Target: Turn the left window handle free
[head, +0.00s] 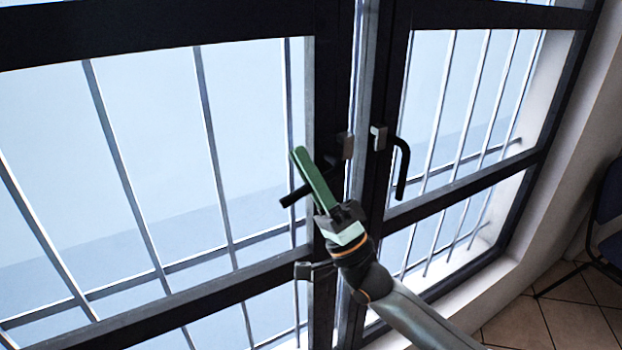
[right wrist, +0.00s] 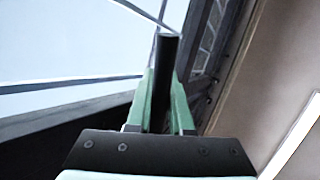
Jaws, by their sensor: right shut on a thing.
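The left window handle (head: 292,198) is a black lever on the dark frame of the left window sash. It slants down to the left from its mount (head: 343,146). My right gripper (head: 299,152), with long green fingers, reaches up from the lower right and crosses the lever. In the right wrist view the fingers (right wrist: 163,85) stand on either side of the dark handle bar (right wrist: 167,52), shut on it. The gripper hides the lever's middle in the head view. My left gripper is in neither view.
The right window handle (head: 402,172), black and pointing down, is on the right sash. Metal bars (head: 212,130) stand behind the panes. A dark crossbar (head: 220,297) runs below the grip. A dark chair (head: 608,205) stands on the tiled floor at the right.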

